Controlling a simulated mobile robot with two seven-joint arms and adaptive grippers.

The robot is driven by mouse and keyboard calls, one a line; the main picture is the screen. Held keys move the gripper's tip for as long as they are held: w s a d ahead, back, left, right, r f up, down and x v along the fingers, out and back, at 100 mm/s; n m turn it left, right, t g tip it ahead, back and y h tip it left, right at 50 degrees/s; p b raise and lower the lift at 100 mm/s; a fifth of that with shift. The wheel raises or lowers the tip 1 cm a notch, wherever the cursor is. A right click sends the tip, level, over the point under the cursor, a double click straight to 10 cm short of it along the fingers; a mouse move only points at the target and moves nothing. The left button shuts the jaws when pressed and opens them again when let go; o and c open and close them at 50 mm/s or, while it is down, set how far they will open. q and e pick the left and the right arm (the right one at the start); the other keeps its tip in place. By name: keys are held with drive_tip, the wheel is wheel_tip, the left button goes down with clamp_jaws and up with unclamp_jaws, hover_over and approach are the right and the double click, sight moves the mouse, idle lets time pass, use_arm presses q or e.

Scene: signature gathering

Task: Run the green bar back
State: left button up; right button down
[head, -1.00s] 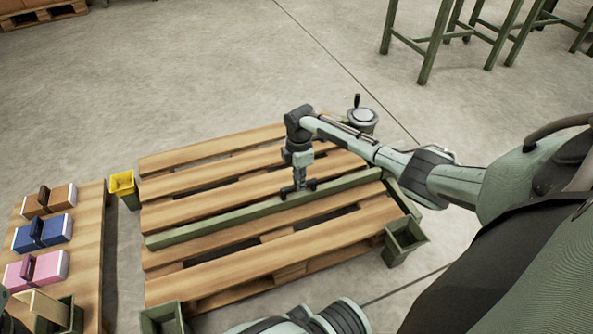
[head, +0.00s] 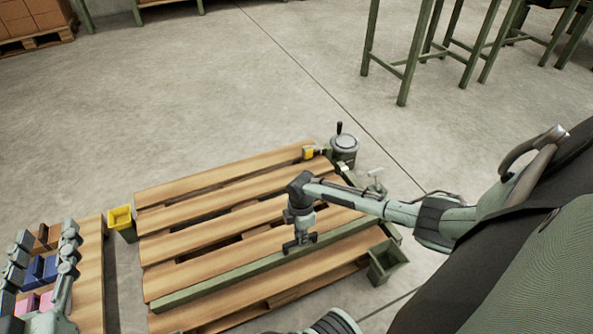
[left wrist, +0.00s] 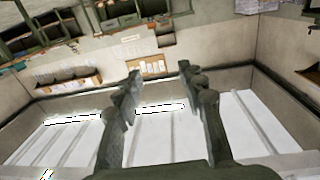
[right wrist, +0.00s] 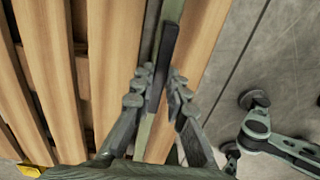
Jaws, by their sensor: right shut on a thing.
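The long green bar (head: 230,272) lies across the wooden pallet, over its nearer slats. My right gripper (head: 298,244) reaches down to the middle of the bar. In the right wrist view the bar (right wrist: 173,12) runs beneath a dark upright handle (right wrist: 158,72), and my right gripper (right wrist: 162,88) is shut on that handle. My left gripper (head: 46,240) hangs over the left board, away from the bar. The left wrist view shows its fingers (left wrist: 158,85) apart with nothing between them.
A round crank wheel (head: 344,146) stands at the pallet's far right corner. Blue and pink blocks (head: 42,270) sit on the left board. Tall green-legged stands (head: 408,70) are behind.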

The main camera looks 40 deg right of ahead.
use_arm(q)
drive_tip(key=s+a+f+n+g+y+p, duration=0.1)
drive_tip(key=s+a+f+g+y+p, duration=0.1)
drive_tip(key=s+a+f+g, duration=0.4)
drive_tip(key=s+a+f+g+y+p, duration=0.2)
drive_tip(key=s+a+f+g+y, duration=0.2)
drive_tip(key=a+f, duration=0.6)
drive_tip(key=shift+s+f+n+g+y, duration=0.4)
drive_tip(key=shift+s+f+g, duration=0.15)
drive_tip(key=shift+s+g, duration=0.55)
use_arm(e)
drive_tip(key=s+a, duration=0.1)
drive_tip(key=s, duration=0.5)
drive_tip(key=shift+s+a, duration=0.25)
drive_tip(key=shift+a, duration=0.15)
drive_tip(key=shift+f, duration=0.1)
drive_tip(key=c, duration=1.5)
unclamp_jaws()
drive_tip(key=shift+c, duration=0.2)
use_arm(q)
drive_tip(key=shift+d, duration=0.1)
use_arm(e)
drive_tip(key=shift+w+d, duration=0.1)
